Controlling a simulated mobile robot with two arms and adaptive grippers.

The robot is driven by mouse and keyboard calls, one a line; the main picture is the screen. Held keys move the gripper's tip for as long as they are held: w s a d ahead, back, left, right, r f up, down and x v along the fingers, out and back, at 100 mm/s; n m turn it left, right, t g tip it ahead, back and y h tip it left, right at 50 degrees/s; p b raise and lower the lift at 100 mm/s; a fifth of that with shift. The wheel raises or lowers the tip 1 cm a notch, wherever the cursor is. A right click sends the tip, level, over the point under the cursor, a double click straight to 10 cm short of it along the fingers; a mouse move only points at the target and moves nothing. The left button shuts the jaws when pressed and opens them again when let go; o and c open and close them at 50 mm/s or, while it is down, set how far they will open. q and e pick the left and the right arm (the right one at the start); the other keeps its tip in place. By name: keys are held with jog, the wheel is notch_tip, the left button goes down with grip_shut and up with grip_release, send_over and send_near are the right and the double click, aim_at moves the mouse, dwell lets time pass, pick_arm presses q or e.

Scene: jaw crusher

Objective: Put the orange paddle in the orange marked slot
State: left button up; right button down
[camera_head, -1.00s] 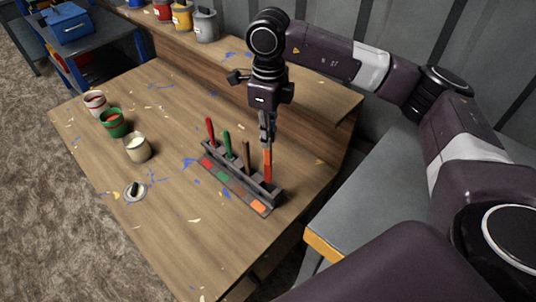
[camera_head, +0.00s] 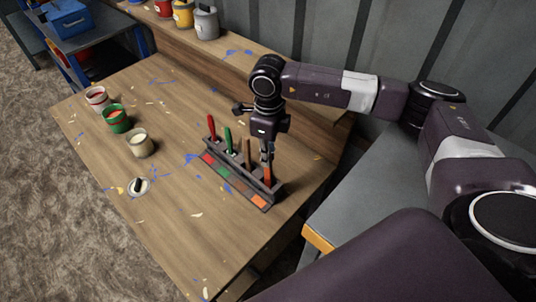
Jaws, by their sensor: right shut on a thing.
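The orange paddle (camera_head: 268,176) stands upright at the right end of the dark slotted rack (camera_head: 219,161) on the wooden table. Its lower part is hidden behind the rack's front, so it appears to be in the end slot beside the orange mark (camera_head: 260,200). I cannot tell how deep it sits. My right gripper (camera_head: 267,158) points down from above and is shut on the paddle's upper part. A red paddle (camera_head: 212,127), a green paddle (camera_head: 228,139) and a brown paddle (camera_head: 247,152) stand in the other slots. My left gripper is out of view.
Several cans stand on the raised back shelf. A grey bench (camera_head: 350,205) is at the right.

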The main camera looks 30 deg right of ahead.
jog(key=c, duration=2)
grip_release()
jog(key=shift+f, duration=0.1)
notch_tip(320, 180, up, 11)
jog(key=b, duration=0.4)
jog(key=shift+r, duration=0.7)
